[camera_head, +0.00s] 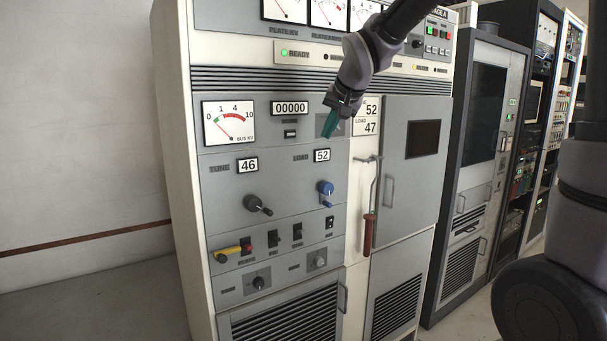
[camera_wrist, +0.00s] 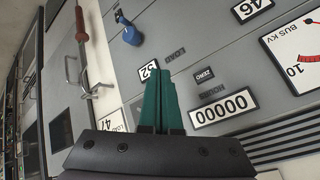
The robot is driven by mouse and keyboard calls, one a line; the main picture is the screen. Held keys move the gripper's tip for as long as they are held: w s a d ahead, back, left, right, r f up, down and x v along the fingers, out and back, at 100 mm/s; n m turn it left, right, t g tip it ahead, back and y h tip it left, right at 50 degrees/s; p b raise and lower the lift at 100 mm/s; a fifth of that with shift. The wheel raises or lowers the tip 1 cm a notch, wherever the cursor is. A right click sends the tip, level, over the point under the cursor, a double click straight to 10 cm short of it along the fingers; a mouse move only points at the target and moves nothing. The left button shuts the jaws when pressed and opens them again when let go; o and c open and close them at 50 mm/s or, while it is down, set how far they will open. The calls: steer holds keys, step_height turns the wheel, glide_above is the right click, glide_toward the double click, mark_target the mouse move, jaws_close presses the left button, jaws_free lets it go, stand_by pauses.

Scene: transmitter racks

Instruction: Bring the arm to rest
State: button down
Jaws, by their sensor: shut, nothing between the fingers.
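My gripper (camera_head: 334,124), with green fingers, is in front of the upper part of a grey transmitter cabinet (camera_head: 230,168). It is beside the hour counter reading 00000 (camera_head: 290,108) and above the LOAD display reading 52 (camera_head: 322,155). In the wrist view the two green fingers (camera_wrist: 160,100) lie together with nothing between them. They partly cover the panel near the LOAD display, and the view is turned upside down. My arm reaches in from the upper right.
A blue knob (camera_head: 326,188), a black TUNE knob (camera_head: 258,204) and a yellow-handled switch (camera_head: 230,253) stick out of the panel. A red-handled lever (camera_head: 369,234) hangs beside the cabinet door (camera_head: 408,190). More racks (camera_head: 483,150) stand to the right. Open floor lies at the left.

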steer(key=s+d+r+m+h, duration=0.1)
steer(key=s+d+r+h, duration=0.15)
steer(key=s+d, duration=0.95)
steer(key=s+d+f+m+y, duration=0.1)
steer(key=s+d+f, duration=0.1)
steer(key=s+d, duration=0.6)
steer(key=s, duration=0.3)
steer(key=shift+s+d+g, duration=0.25)
steer(key=shift+d+g, duration=0.05)
steer(key=shift+d, duration=0.1)
